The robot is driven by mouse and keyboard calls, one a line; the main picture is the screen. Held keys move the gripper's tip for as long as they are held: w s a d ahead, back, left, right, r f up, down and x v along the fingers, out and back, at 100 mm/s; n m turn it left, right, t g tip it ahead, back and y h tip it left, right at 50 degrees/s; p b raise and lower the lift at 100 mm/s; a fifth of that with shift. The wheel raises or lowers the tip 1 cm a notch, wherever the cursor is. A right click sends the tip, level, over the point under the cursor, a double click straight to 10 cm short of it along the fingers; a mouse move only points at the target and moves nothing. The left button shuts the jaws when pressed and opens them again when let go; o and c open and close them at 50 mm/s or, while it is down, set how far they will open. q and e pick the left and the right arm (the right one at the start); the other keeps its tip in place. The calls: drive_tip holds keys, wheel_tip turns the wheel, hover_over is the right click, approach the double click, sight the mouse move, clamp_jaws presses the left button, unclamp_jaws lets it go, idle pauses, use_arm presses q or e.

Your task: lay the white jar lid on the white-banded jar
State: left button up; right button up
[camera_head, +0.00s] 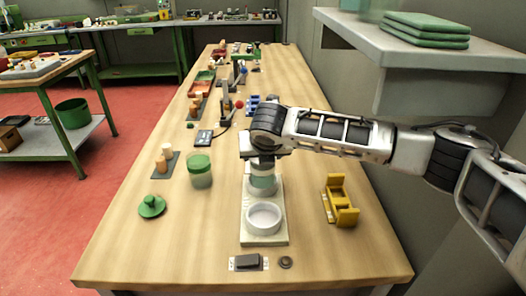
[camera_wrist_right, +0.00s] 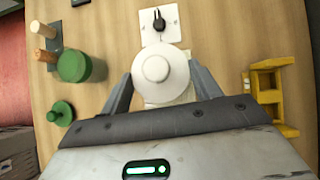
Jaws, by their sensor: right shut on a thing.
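My right gripper (camera_head: 263,158) is shut on the white jar lid (camera_wrist_right: 158,69), a round disc with a raised knob, seen from above between the two fingers in the wrist view (camera_wrist_right: 157,88). Right below the gripper in the head view stands a pale glassy jar (camera_head: 263,184) with a whitish band, on a cream board (camera_head: 251,240). The lid is over this jar, largely hidden by the gripper; I cannot tell whether they touch. A white, open round dish (camera_head: 264,217) sits on the board in front of the jar. My left gripper is not in view.
A yellow holder (camera_head: 340,200) is to the right. A small plate with a dark block (camera_head: 247,262) lies at the front. A grey shelf (camera_head: 420,60) overhangs the right side.

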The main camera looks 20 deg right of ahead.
idle(0.3)
drive_tip(key=o, duration=1.1)
drive_tip(key=shift+r, duration=3.45)
